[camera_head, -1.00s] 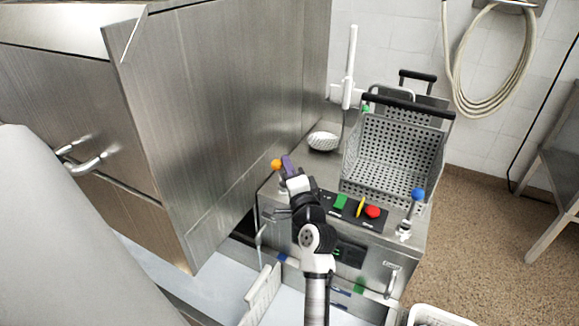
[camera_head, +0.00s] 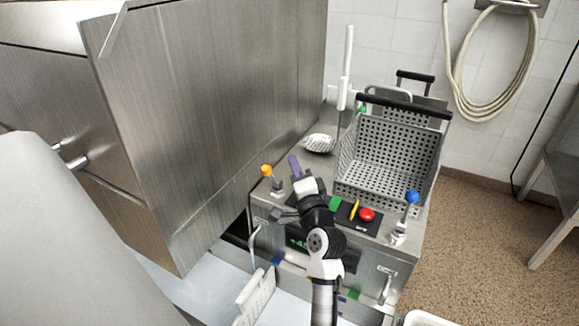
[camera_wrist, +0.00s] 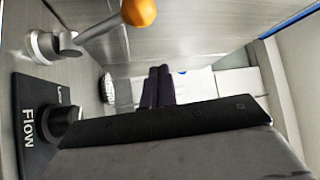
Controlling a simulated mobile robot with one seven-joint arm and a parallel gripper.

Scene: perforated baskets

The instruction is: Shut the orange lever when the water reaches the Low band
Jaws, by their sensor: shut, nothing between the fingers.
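In the wrist view the fingers (camera_wrist: 158,85) are together and empty, below and right of the ball. No water or Low band can be made out. My arm covers part of the panel and a display with green characters (camera_head: 297,243).
A perforated basket (camera_head: 390,155) stands right of my gripper. The panel has a green button (camera_head: 335,203), yellow pointer (camera_head: 354,209) and red button (camera_head: 367,214). A blue-knobbed lever (camera_head: 411,197) is at right. A large steel panel (camera_head: 210,120) rises close at left.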

